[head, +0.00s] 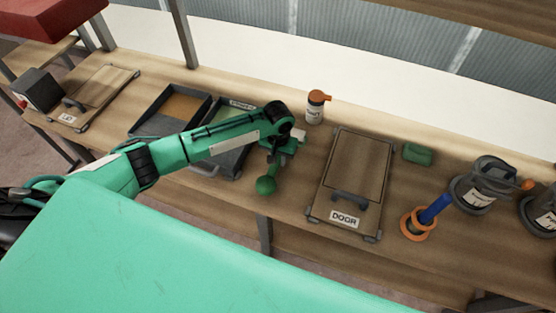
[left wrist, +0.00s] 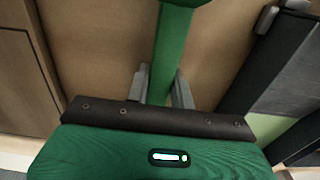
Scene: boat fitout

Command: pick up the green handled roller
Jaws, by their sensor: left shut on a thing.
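The green handled roller (head: 265,186) shows in the head view below my left gripper (head: 275,152), with its round green end pointing toward the front edge of the bench. In the left wrist view its green handle (left wrist: 174,45) runs between the two grey fingers of my left gripper (left wrist: 162,88), which is shut on it. My gripper and wrist hide much of the roller in the head view. I cannot tell whether it touches the bench. My right gripper is in neither view.
Left of the gripper are dark trays (head: 180,106), partly behind my arm. Right are a board marked DOOR (head: 352,180), a bottle with an orange cap (head: 315,110), a green block (head: 417,154), a blue handled thing (head: 435,208) in an orange ring, and grey canisters (head: 484,182).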

